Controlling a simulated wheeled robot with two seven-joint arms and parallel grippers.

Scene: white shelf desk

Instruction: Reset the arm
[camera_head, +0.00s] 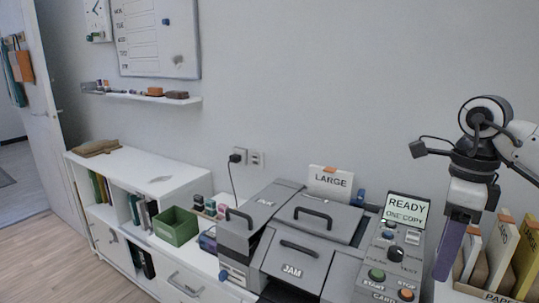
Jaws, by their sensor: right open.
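My right arm (515,150) comes in from the right edge, bent at a dark rounded wrist joint. My right gripper (447,255) hangs fingers down between the control panel (396,262) and the paper holder (473,284) at the right. It is open, with a purple-grey finger facing me; I see nothing held in it. The fingers look close to both things in the picture, but I cannot tell whether they touch. My left gripper is not in view.
A grey copier (305,262) labelled JAM stands on the white shelf desk (172,262). A green bin (176,226) is left. Free floor (40,262) lies far left.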

